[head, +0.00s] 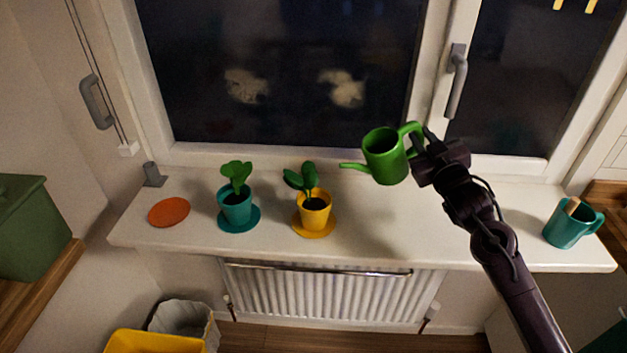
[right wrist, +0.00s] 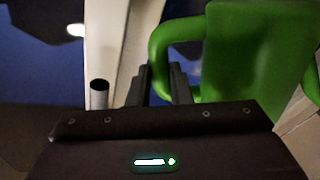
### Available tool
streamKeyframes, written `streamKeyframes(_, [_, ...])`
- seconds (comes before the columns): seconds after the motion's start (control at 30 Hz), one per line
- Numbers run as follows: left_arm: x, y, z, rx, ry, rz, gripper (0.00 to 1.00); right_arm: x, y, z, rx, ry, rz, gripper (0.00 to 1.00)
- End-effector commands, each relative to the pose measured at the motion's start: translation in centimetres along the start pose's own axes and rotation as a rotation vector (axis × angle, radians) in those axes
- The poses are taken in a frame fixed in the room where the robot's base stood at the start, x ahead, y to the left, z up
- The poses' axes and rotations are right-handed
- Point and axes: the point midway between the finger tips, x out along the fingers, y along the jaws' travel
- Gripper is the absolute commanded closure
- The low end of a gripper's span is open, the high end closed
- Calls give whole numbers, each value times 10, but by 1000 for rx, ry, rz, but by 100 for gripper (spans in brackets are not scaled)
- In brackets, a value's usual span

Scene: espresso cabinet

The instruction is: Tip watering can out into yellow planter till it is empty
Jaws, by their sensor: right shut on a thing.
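The green watering can (head: 384,160) is in the middle of the head view, held above the windowsill and close to upright, with its spout pointing left toward the yellow planter. My right gripper (head: 418,146) is shut on the can's handle at its right side. In the right wrist view, the can (right wrist: 255,55) fills the right part and my gripper fingers (right wrist: 162,85) are at its handle. The yellow planter (head: 314,212) stands upright on a yellow saucer with a leafy plant in it, left of and below the can. My left gripper is not in view.
A teal planter (head: 236,207) stands left of the yellow one, and an orange disc (head: 169,212) lies farther left. A teal mug (head: 571,225) stands at the sill's right end. The window handle (head: 456,80) projects behind my right arm. The sill (head: 390,230) is clear right of the yellow planter.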

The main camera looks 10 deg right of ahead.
Motion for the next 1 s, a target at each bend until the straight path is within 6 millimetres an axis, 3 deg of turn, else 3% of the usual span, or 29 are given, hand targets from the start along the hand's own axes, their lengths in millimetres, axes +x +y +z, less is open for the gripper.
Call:
streamKeyframes(0.4, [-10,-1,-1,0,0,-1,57,2,9,53,242,-45,2,100])
streamKeyframes(0.6, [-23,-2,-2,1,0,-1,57,3,13,66,366,-69,1,100])
streamKeyframes(1.0, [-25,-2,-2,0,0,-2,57,3,13,74,413,-76,-1,100])
